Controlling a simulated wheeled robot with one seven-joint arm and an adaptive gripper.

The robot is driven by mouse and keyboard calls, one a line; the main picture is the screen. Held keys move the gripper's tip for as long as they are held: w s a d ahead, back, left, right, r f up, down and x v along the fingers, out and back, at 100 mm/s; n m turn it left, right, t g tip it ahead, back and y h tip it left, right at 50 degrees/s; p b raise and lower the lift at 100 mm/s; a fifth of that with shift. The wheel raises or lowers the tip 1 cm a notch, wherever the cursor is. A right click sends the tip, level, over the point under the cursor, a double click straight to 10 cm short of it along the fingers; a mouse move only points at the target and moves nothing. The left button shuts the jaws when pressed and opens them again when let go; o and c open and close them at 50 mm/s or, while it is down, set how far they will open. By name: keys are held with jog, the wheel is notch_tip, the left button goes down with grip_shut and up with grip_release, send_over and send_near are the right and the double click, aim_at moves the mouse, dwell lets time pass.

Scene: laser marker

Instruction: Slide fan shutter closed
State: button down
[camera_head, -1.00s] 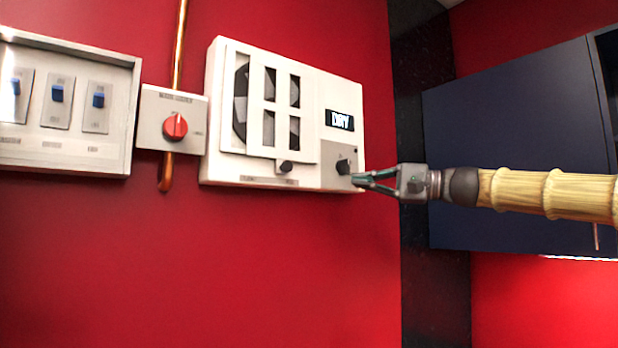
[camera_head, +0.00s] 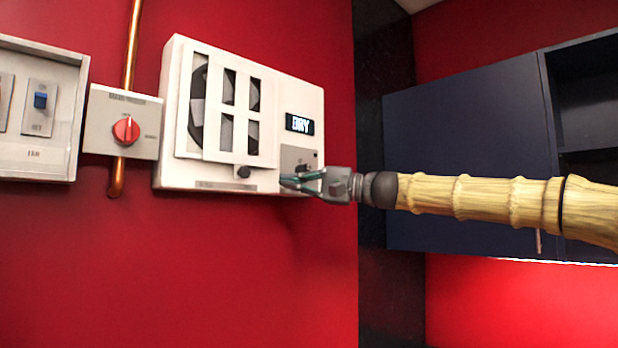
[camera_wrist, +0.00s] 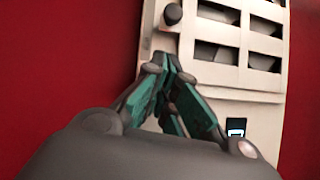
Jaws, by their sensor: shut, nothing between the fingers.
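The fan shutter (camera_head: 213,141) is a white slatted plate on the front of a white wall unit (camera_head: 178,160). Dark fan parts show through its openings and at its left edge. A black knob (camera_head: 244,172) sits at its lower right corner; the knob also shows at the top of the wrist view (camera_wrist: 173,14). My gripper (camera_head: 284,180) is shut and empty, in front of the unit's lower edge, right of the shutter knob and apart from it. In the wrist view its green fingertips (camera_wrist: 171,62) meet below the knob. Whether they touch the unit cannot be told.
A display (camera_head: 299,123) and a dial on a grey panel (camera_head: 290,158) are on the unit's right side. A dark cabinet (camera_head: 460,150) is at right. The wall below is clear.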

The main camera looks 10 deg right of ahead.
aim_at(247, 176)
jog(key=a, duration=0.2)
jog(key=a+p, duration=0.1)
jog(key=a, duration=0.1)
jog(key=a+p, duration=0.1)
jog(key=a, duration=0.1)
jog(key=shift+s+r, duration=0.35)
jog(key=shift+r, duration=0.05)
jog(key=shift+s, duration=0.1)
jog(key=s+a+b, duration=0.2)
jog(key=a, duration=0.1)
jog(key=shift+s+a, duration=0.2)
jog(key=shift+w+d, duration=0.1)
jog(key=shift+d, duration=0.05)
